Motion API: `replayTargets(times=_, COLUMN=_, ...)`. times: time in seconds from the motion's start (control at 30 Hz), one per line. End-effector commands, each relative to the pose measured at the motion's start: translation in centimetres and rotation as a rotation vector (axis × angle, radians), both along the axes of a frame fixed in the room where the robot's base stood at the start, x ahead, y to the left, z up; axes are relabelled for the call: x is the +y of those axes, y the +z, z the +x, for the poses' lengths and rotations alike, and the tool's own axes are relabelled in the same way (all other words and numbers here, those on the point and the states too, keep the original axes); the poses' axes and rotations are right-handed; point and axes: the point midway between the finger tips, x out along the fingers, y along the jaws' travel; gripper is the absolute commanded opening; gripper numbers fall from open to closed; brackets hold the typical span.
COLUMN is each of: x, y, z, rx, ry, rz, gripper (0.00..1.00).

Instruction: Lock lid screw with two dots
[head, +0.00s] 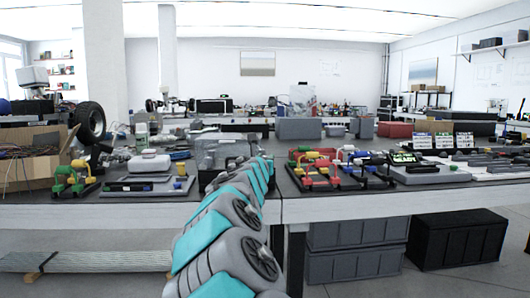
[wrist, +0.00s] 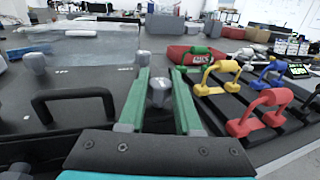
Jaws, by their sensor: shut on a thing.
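In the wrist view, my gripper (wrist: 160,78) has two green fingers, one on each side of a grey lid screw (wrist: 160,94). It is shut on this screw, which stands upright at the right edge of the dark lid (wrist: 100,82). The lid has a black bar handle (wrist: 75,94) to the left. Another grey screw (wrist: 37,64) stands at the far left. Small white marks show near the lid's far edge, too small to count as dots. In the head view, the clear box (head: 222,148) is partly covered by my arm, and my gripper is hidden.
A rack with red, yellow and blue handles (wrist: 248,92) stands close to the right of my gripper. In the head view, the worktable (head: 330,208) is crowded with tools and devices on both sides.

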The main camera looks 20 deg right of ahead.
Motion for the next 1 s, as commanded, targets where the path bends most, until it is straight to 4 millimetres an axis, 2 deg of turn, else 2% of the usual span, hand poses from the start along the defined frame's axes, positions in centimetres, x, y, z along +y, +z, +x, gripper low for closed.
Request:
replayTargets(times=0.47, x=-0.04, y=-0.01, z=-0.04, rx=-0.001, ry=-0.016, rz=-0.001, gripper=0.00)
replayTargets(times=0.5, x=-0.04, y=-0.01, z=-0.04, rx=-0.001, ry=-0.016, rz=-0.001, gripper=0.35)
replayTargets(times=0.77, x=-0.03, y=-0.03, z=-0.02, rx=0.001, ry=-0.015, rz=-0.001, gripper=0.62)
replayTargets(times=1.0, x=0.01, y=-0.01, z=-0.05, rx=0.001, ry=-0.015, rz=-0.001, gripper=0.62)
